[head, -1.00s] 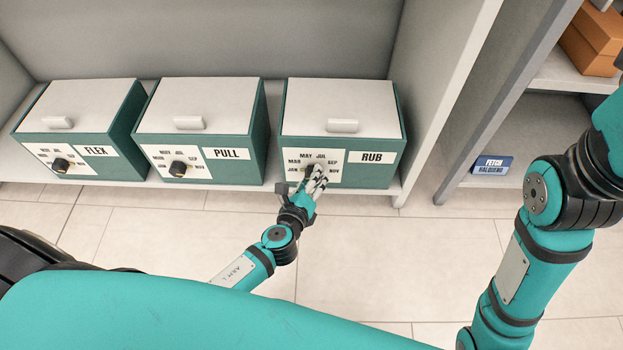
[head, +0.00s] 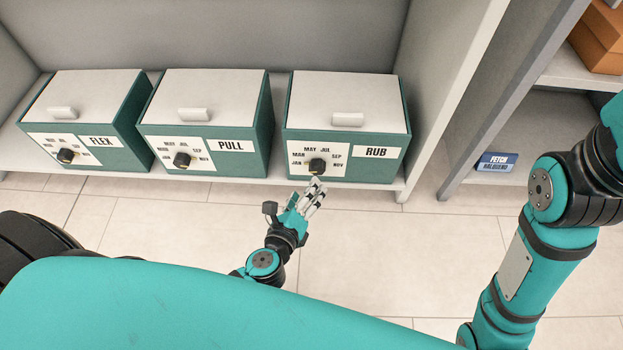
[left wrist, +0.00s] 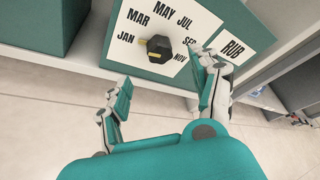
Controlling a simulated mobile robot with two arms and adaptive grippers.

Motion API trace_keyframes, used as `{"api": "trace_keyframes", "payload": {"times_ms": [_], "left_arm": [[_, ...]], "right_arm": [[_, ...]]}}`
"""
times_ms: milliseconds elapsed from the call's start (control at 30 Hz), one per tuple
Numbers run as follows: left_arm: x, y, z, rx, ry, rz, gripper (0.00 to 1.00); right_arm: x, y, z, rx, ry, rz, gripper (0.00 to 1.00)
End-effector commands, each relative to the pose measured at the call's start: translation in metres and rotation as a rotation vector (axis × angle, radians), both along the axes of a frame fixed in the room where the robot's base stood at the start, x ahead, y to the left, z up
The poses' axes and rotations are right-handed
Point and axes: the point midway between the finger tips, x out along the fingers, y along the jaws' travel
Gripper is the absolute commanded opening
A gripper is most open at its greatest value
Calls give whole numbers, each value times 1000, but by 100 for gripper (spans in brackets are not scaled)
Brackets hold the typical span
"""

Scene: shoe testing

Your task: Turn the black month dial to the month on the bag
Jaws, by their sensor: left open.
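The black month dial (head: 317,166) sits on the white panel of the RUB box (head: 360,168), with months printed around it from JAN to NOV. My right gripper and the bag are not in view.
The PULL box (head: 240,162) and FLEX box (head: 115,158), each with a similar black dial, stand to the left on the same low shelf (head: 275,182). A grey upright closes the shelf on the right.

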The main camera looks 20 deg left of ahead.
Motion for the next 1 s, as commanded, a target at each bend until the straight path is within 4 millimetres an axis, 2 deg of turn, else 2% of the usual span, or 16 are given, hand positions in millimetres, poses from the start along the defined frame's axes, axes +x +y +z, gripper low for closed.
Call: {"api": "trace_keyframes", "payload": {"times_ms": [100, 300, 867, 967, 1000], "left_arm": [[-21, 1, 5, 0, 2, 1, 64], [-37, 1, 10, 0, 1, 1, 64], [-38, 0, 11, 0, 0, 1, 64], [-36, -4, 17, -33, -3, -8, 64], [-34, -9, 25, -77, -8, -19, 64]], "right_arm": [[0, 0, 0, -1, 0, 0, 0], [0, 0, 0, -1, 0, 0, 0], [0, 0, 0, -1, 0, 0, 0], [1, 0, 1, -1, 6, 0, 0], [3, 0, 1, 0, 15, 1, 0]]}}
